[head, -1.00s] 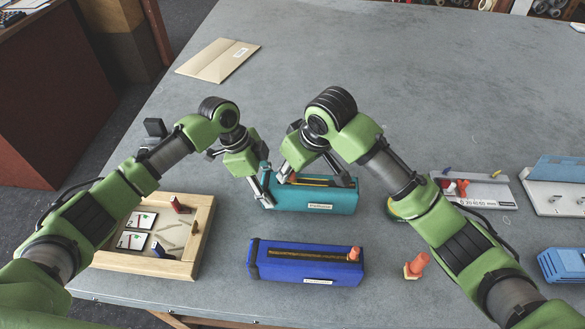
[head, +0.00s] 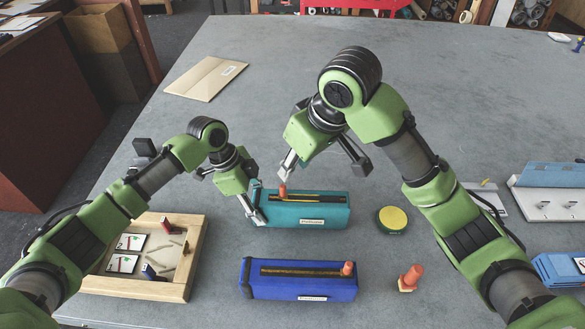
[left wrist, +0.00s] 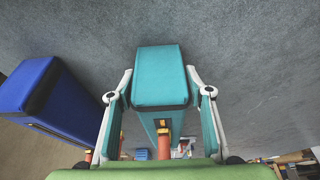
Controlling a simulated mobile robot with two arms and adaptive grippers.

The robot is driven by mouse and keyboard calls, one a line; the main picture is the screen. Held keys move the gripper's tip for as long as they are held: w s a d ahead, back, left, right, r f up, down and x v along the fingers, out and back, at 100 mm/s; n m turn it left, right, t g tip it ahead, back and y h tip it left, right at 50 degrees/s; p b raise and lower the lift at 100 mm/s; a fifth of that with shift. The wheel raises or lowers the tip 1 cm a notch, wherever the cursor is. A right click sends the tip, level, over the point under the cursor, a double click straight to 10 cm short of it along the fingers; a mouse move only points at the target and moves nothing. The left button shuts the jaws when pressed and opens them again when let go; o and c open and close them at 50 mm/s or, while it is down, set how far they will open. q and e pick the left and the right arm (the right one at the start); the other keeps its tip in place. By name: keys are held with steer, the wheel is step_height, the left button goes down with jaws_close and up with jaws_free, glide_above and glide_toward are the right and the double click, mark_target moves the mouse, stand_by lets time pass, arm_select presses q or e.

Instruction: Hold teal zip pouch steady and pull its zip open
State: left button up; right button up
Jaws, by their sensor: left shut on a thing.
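The teal zip pouch (head: 318,217) lies on the grey table, with a pale label on its front. A dark slot with gold edges runs along its top. Its orange zip pull (head: 282,190) stands upright at the left end of that slot. My left gripper (head: 254,195) is shut across the pouch's left end, one finger on each side. The pouch (left wrist: 160,82) also shows between the fingers in the left wrist view. My right gripper (head: 325,168) is open and empty, raised above and behind the pouch, clear of the pull.
A blue zip pouch (head: 300,288) lies in front, its orange pull at the right end. A wooden tray (head: 192,262) with cards stands at left. A yellow-topped green disc (head: 392,220) and an orange peg (head: 410,278) are at right. Cardboard (head: 205,77) lies at back left.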

arm_select(q)
steer(key=o, duration=1.4)
steer(key=shift+c, duration=0.2)
steer(key=d+r+p+v, duration=0.1)
steer(key=d+p+v, duration=0.2)
steer(key=p+v, duration=0.7)
steer(key=v, duration=1)
steer(key=shift+r, duration=0.2)
steer(key=shift+a, duration=0.15)
